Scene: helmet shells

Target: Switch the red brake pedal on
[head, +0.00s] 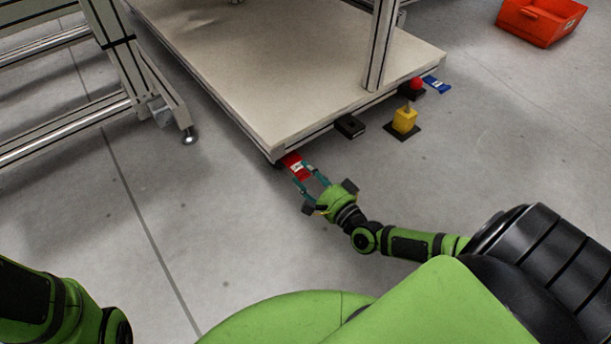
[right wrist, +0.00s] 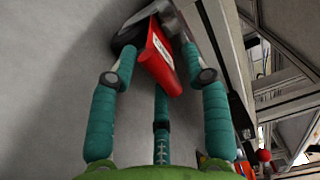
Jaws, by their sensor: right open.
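In the right wrist view the red pedal (right wrist: 160,60) shows tilted, between and beyond my spread fingers. My right gripper (head: 307,179) is open, its teal fingers reaching toward the pedal's near end. I cannot tell whether a fingertip touches it. The right wrist view shows the same open gripper (right wrist: 163,45) with nothing clasped. Of my left arm only a part shows at the lower left; its gripper is out of view.
The beige platform (head: 270,75) has its edge just above the pedal. Along that edge are a black pedal (head: 350,126), a yellow block with a knob (head: 404,121), a red button (head: 416,84) and a blue pedal (head: 436,85). A red bin (head: 541,22) stands at upper right.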

